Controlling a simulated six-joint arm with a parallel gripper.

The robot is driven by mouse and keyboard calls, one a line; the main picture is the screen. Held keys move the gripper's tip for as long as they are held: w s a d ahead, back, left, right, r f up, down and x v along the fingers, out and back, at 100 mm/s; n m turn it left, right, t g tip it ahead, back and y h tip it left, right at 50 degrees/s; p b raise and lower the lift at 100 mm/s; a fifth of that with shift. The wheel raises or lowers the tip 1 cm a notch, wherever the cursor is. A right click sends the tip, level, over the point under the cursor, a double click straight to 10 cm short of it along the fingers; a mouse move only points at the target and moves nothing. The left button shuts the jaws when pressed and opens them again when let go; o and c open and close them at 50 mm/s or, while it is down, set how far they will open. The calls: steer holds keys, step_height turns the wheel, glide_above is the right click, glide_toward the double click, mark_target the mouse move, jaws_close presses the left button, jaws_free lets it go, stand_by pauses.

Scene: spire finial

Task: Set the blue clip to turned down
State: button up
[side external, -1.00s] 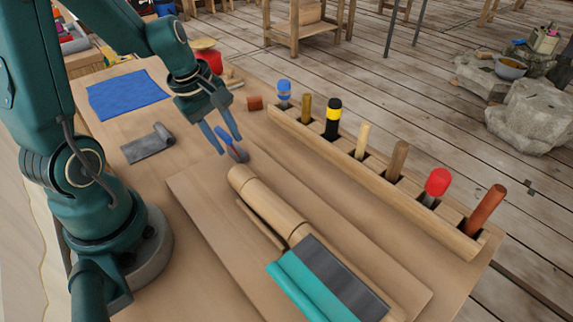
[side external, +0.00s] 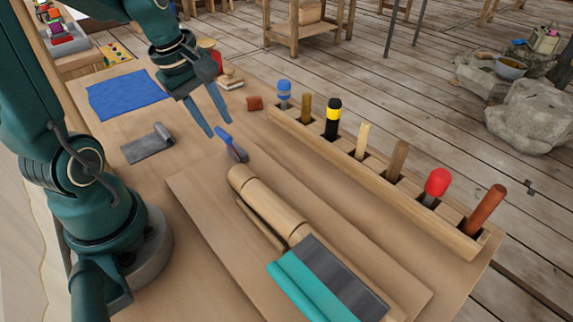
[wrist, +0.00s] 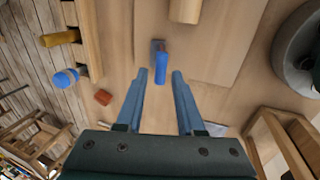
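I cannot tell the exact gap between fingertips and clip.
A wooden rack (side external: 375,185) holding several tool handles runs along the right. A grey strip (side external: 148,144) and a blue cloth (side external: 127,94) lie to the left. A small red-brown block (side external: 255,103) sits beyond the clip. A teal and grey piece (side external: 325,285) lies at the front.

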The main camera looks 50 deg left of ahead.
mark_target(226, 139)
steer(key=o, duration=0.8)
steer(key=m, duration=0.3)
steer(key=shift+s+r, duration=0.1)
steer(key=shift+s, duration=0.05)
steer(key=m+g, duration=0.1)
steer(key=m, duration=0.5)
steer(key=shift+r, duration=0.1)
steer(key=m, duration=0.3)
steer(key=w+m+g, duration=0.1)
steer(key=m, duration=0.1)
steer(key=shift+a+m, duration=0.15)
steer(key=shift+m, duration=0.25)
steer(key=m, duration=0.1)
steer(key=m+g, duration=0.1)
steer(key=m, duration=0.1)
steer(key=shift+w+f, duration=0.2)
steer(key=shift+w, duration=0.1)
steer(key=shift+w+f, duration=0.15)
steer(key=shift+f, duration=0.05)
steer(key=shift+d+f, duration=0.2)
steer(key=shift+f, duration=2.4)
